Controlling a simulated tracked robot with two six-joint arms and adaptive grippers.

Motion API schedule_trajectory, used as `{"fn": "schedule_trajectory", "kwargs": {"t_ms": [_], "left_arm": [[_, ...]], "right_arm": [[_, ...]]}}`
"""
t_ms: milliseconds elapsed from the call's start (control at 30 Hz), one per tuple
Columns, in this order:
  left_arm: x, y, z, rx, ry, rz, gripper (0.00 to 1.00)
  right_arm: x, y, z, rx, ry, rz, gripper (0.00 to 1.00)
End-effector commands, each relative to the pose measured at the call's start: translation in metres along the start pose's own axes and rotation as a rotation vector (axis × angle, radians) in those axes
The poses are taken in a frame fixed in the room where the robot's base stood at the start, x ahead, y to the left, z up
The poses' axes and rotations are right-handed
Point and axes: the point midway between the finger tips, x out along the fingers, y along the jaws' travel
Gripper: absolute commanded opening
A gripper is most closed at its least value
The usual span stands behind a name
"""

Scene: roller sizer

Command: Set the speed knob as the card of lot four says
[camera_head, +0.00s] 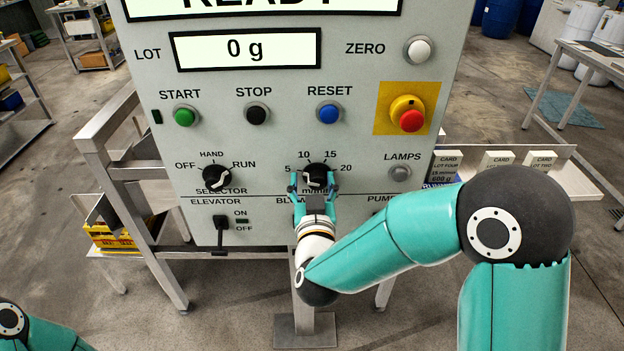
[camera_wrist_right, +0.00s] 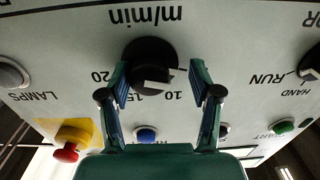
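The speed knob (camera_head: 317,175) is a black dial under the marks 5, 10, 15 and 20 on the grey panel. It also shows in the right wrist view (camera_wrist_right: 150,58), with a white mark on the side facing 10 and 15; its exact setting is unclear. My right gripper (camera_head: 315,187) is at the knob, one finger on each side. In the wrist view the fingers (camera_wrist_right: 159,75) stand apart, with a gap at the right finger. The card of lot four (camera_head: 446,168) stands at right and seems to read 15 m/min, 600 g. My left gripper is out of view.
The selector knob (camera_head: 216,178) and elevator switch (camera_head: 222,222) are left of the speed knob. Start (camera_head: 184,117), stop (camera_head: 257,113) and reset (camera_head: 329,113) buttons are above. A red emergency button (camera_head: 410,119) is upper right. My right forearm covers the panel's lower right.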

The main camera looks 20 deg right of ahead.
Motion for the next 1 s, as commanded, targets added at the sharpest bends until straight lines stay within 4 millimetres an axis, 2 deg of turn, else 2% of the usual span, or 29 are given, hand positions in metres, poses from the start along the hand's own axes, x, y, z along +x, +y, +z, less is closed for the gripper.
{"fn": "schedule_trajectory", "kwargs": {"t_ms": [133, 167, 500, 533, 600, 767, 1000], "left_arm": [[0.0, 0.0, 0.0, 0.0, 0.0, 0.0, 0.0], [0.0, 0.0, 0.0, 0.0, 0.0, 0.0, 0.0], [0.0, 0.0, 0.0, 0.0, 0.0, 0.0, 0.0], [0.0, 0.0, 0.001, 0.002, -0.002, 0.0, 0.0], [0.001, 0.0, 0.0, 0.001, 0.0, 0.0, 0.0], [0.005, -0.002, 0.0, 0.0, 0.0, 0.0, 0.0], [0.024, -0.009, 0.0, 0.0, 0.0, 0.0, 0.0]], "right_arm": [[0.0, 0.009, 0.0, 0.0, 0.0, 0.017, 0.63], [0.0, 0.01, 0.0, 0.0, 0.0, 0.019, 0.6], [-0.001, 0.013, 0.0, 0.0, -0.001, 0.024, 0.03], [-0.004, -0.001, 0.0, 0.0, 0.001, 0.017, 0.03], [-0.002, 0.006, 0.0, 0.001, -0.001, 0.018, 0.03], [-0.001, 0.009, 0.002, 0.018, 0.0, 0.016, 0.03], [-0.001, 0.01, 0.004, 0.113, 0.004, 0.015, 0.03]]}}
